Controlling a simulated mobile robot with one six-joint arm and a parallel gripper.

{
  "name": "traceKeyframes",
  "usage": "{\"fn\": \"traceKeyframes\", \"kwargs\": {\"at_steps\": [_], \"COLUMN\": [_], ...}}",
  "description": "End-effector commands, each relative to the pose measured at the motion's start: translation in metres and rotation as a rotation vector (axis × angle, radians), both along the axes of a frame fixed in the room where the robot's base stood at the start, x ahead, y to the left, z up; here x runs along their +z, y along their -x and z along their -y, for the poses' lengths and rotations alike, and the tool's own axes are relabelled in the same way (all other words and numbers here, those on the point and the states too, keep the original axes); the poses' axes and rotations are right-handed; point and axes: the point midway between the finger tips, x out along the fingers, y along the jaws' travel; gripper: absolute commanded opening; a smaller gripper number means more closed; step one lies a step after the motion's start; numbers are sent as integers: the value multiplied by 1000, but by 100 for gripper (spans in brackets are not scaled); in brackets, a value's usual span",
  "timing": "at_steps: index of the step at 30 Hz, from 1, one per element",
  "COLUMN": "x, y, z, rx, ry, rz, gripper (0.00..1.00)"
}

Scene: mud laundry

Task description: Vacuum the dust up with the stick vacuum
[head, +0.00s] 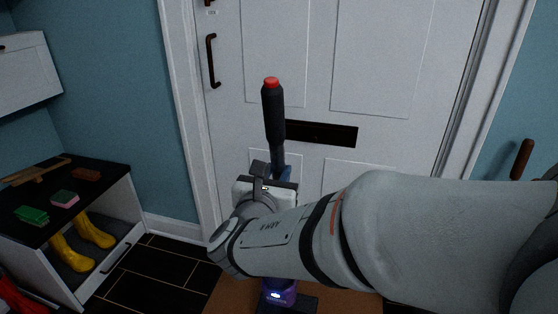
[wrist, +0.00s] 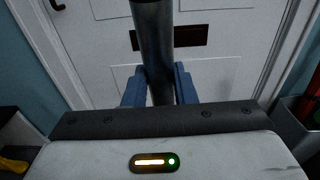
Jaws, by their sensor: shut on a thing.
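The stick vacuum stands upright in front of the door. Its black handle (head: 273,112) with a red top rises above my gripper in the head view, and its purple floor head (head: 280,292) rests low over the brown mat, with a small light on it. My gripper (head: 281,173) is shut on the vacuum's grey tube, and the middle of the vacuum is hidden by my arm. In the wrist view the blue fingers of my gripper (wrist: 159,88) close around the dark tube (wrist: 156,45). No dust can be made out in either view.
A white door (head: 380,80) with a black mail slot fills the background. The brown mat (head: 225,297) lies before it on dark tiles. At left, a black-topped bench (head: 95,180) carries sponges and a brush, with yellow boots (head: 72,256) below. A wooden handle (head: 522,158) stands at right.

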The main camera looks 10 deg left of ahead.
Motion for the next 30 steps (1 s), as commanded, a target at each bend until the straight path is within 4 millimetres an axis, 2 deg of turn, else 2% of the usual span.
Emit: {"fn": "traceKeyframes", "kwargs": {"at_steps": [21,30], "x": [4,4], "y": [-88,-104], "z": [7,8], "rx": [-3,-2], "ry": [-1,-1], "rz": [10,8], "gripper": [0,0]}}
